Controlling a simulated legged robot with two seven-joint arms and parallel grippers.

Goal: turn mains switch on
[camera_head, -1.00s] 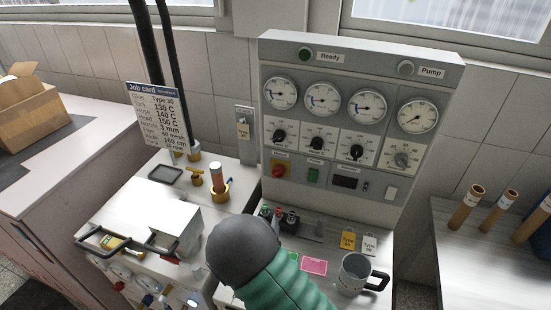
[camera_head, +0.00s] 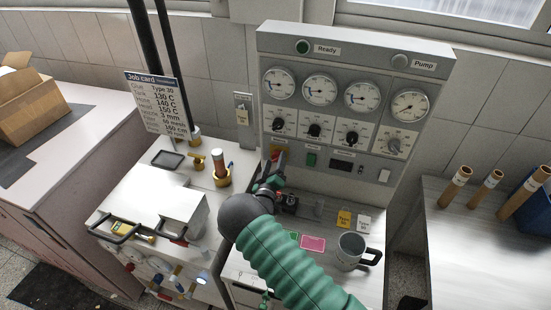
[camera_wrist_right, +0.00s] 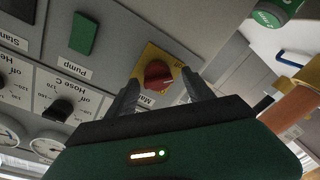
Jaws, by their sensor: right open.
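The mains switch is a red rotary knob (camera_wrist_right: 157,75) on a yellow plate, seen in the right wrist view, where the picture is upside down. In the head view only a bit of it shows at the panel's lower left, mostly behind my right gripper (camera_head: 274,166). In the right wrist view my right gripper (camera_wrist_right: 160,84) is open, its two fingers on either side of the knob. I cannot tell whether they touch it. The knob's exact setting is unclear. My left gripper is not in view.
The grey control panel (camera_head: 340,62) carries gauges, small black knobs, a green Pump button (camera_wrist_right: 84,33) and a Ready lamp (camera_head: 303,47). A brass fitting with a copper-coloured tube (camera_head: 219,168) stands left of my arm.

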